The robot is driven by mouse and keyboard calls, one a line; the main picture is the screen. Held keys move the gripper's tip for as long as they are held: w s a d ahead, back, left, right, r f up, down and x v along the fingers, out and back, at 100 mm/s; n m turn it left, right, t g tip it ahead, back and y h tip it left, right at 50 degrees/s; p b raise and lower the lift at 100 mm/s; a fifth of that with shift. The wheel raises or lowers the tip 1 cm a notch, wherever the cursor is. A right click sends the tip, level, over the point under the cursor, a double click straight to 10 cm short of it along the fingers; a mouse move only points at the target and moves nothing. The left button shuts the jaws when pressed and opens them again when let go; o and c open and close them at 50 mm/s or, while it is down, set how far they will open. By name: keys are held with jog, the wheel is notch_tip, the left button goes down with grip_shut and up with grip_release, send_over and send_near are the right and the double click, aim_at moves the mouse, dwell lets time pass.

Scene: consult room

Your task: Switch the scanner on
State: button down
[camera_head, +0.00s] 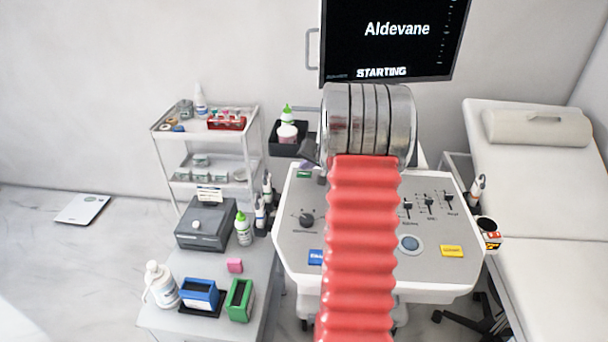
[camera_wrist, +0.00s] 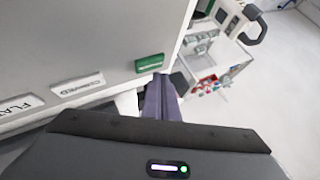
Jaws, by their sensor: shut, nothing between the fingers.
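The scanner is a white cart with a grey control panel (camera_head: 377,262) and a black screen (camera_head: 392,38) above it. The screen is lit and reads "Aldevane" and "STARTING". A small green key (camera_head: 304,174) sits at the panel's far left corner. It also shows as a green block (camera_wrist: 149,64) in the wrist view. My gripper (camera_wrist: 163,82) is shut and empty, its purple fingertips close to the green key's right end; I cannot tell if they touch. In the head view my red-sleeved arm hides the panel's middle.
The panel bears a black knob (camera_head: 307,220), several sliders, a round blue-grey button (camera_head: 409,243) and a yellow key (camera_head: 452,251). A side table (camera_head: 180,322) with bottles and boxes stands left. A couch (camera_head: 535,175) stands right. A shelf trolley (camera_head: 158,136) is behind left.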

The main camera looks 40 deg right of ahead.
aim_at(306, 175)
jog(key=shift+r, duration=0.1)
jog(key=shift+r, duration=2.45)
